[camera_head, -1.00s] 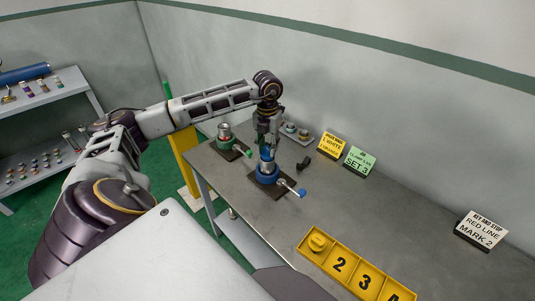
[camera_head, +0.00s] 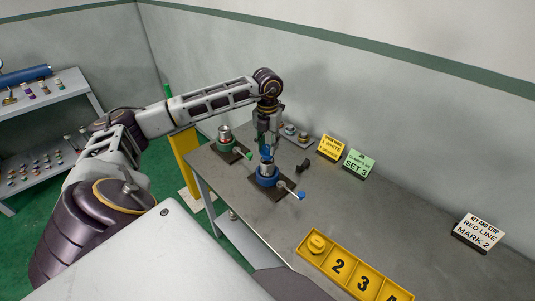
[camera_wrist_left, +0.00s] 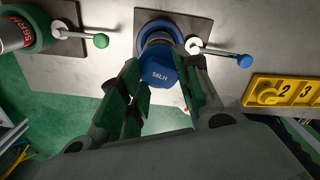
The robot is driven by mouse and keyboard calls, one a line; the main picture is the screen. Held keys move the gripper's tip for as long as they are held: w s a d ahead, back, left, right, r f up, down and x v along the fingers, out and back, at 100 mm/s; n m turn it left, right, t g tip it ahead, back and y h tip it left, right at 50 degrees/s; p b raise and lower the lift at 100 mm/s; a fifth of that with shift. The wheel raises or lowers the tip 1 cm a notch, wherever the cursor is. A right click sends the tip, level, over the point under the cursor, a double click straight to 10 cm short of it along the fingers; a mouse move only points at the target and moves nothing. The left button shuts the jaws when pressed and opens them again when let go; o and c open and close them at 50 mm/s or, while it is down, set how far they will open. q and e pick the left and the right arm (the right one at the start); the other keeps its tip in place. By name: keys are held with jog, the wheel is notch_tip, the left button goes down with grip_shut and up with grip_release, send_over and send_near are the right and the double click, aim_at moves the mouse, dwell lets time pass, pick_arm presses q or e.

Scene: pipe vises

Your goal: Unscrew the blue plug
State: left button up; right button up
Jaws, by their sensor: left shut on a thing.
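The blue plug (camera_wrist_left: 158,74), with white lettering that seems to read "56LH", is between the fingers of my left gripper (camera_wrist_left: 165,88), which is shut on it. In the head view the plug (camera_head: 267,152) is over the upright silver pipe (camera_head: 267,169) in the blue vise (camera_head: 262,180); my left gripper (camera_head: 268,143) reaches down from above. Some bare pipe shows below the plug; I cannot tell whether they still touch. The vise's lever ends in a blue knob (camera_wrist_left: 244,61). My right gripper is not in view.
A green vise (camera_head: 226,145) holding another pipe stands to the left. A small tray of fittings (camera_head: 303,139) and a black object (camera_head: 303,164) are behind and right. Signs (camera_head: 359,164) stand along the wall.

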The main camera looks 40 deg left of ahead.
pick_arm(q)
jog(key=shift+r+p, duration=0.4)
jog(key=shift+r, duration=0.45)
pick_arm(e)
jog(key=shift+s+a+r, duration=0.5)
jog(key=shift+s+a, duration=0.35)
